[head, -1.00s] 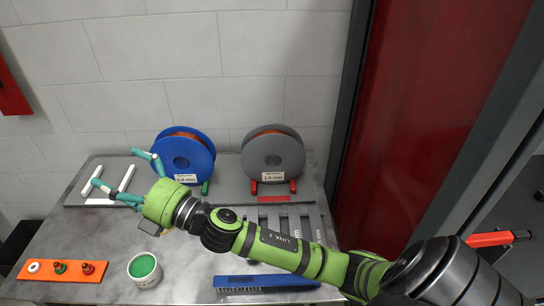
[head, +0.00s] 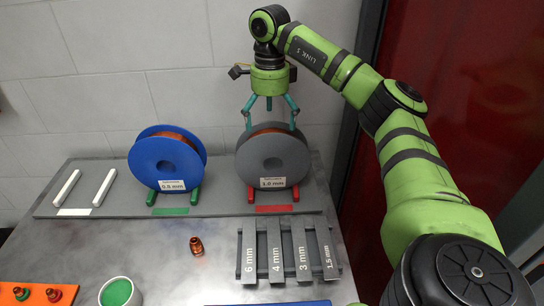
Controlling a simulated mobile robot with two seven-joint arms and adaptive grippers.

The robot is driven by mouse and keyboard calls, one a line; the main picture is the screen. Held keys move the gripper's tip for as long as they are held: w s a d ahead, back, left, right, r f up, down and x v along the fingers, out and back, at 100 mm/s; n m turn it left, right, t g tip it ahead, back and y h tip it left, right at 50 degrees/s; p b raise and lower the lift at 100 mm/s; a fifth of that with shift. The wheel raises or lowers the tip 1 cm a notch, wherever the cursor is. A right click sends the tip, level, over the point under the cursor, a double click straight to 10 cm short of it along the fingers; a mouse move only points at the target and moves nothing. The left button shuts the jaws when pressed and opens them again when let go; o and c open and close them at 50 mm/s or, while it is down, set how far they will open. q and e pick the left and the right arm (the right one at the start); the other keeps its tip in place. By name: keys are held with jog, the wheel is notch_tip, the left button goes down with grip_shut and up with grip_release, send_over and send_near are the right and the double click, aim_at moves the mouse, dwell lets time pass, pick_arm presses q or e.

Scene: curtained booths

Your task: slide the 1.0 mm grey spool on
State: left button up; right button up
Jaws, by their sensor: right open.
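The grey spool (head: 274,165) labelled 1.0 mm stands upright on red supports (head: 296,193) at the back of the table. It carries copper-coloured wire. My right gripper (head: 270,120) points down at the top of this spool, with its teal fingers spread to either side of the upper rim. It is open, and I cannot tell whether the fingers touch the spool. Two white rods (head: 104,188) lie at the left end of the grey base strip, with no spool on them. My left gripper is not in view.
A blue spool (head: 160,170) labelled 0.5 mm stands on green supports just left. In front are a slotted grey rack (head: 290,250), a copper-coloured fitting (head: 196,246), a green-filled cup (head: 118,292) and an orange strip (head: 30,294). A dark post and red curtain bound the right.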

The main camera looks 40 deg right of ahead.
aim_at(272, 141)
jog(key=shift+s+f, duration=0.1)
jog(key=shift+f, duration=0.3)
jog(key=f+p, duration=0.1)
jog(key=f, duration=0.1)
jog(key=s+f+p, duration=0.1)
jog(key=f, duration=0.2)
jog(key=shift+f+p, duration=0.15)
jog(key=shift+p, duration=0.2)
jog(key=shift+w+f, duration=0.1)
jog(key=shift+f, duration=0.2)
jog(key=c, duration=1.7)
jog(key=shift+w+r, duration=0.1)
